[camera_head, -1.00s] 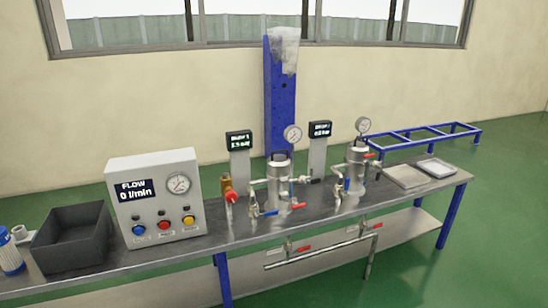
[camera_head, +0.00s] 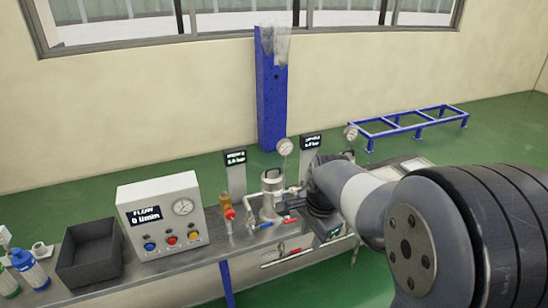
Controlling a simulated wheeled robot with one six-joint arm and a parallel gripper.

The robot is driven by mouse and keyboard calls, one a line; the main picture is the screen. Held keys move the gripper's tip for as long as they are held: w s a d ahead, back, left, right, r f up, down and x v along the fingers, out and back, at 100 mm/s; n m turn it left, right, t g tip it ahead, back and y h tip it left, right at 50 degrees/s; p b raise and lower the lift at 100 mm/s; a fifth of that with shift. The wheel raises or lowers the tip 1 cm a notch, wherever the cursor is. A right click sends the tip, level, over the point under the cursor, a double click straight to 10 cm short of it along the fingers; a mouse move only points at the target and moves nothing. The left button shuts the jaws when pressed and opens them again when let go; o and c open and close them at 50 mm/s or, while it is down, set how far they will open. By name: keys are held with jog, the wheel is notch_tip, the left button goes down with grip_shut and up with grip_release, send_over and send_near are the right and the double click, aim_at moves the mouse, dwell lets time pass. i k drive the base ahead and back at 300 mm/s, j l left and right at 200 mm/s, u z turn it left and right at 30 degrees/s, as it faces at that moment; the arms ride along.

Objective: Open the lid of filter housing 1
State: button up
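Two steel filter housings with gauges stand on the bench. The left housing (camera_head: 268,206) is upright, with a dark handle on its closed-looking top and a round gauge (camera_head: 285,147) behind it. The small display (camera_head: 235,157) to its left is too blurred to read surely, so I cannot confirm which housing is number 1. The right housing is mostly hidden behind my arm; only its gauge (camera_head: 351,132) shows clearly. The end of my arm, with my gripper (camera_head: 328,234), is just right of the left housing in the picture. Its fingers cannot be made out.
A white control box (camera_head: 163,218) with a FLOW display reading 0 l/min stands left of the housings. A red-handled brass valve (camera_head: 227,210) and blue and red lever handles crowd the left housing. A black bin (camera_head: 90,254) and blue-labelled bottles (camera_head: 28,268) are farther left.

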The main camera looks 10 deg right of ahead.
aim_at(272, 179)
jog(key=i+j, duration=0.1)
jog(key=i, duration=0.35)
jog(key=i+j+z, duration=0.1)
jog(key=i, duration=0.35)
jog(key=i+j, duration=0.1)
jog(key=i, duration=0.35)
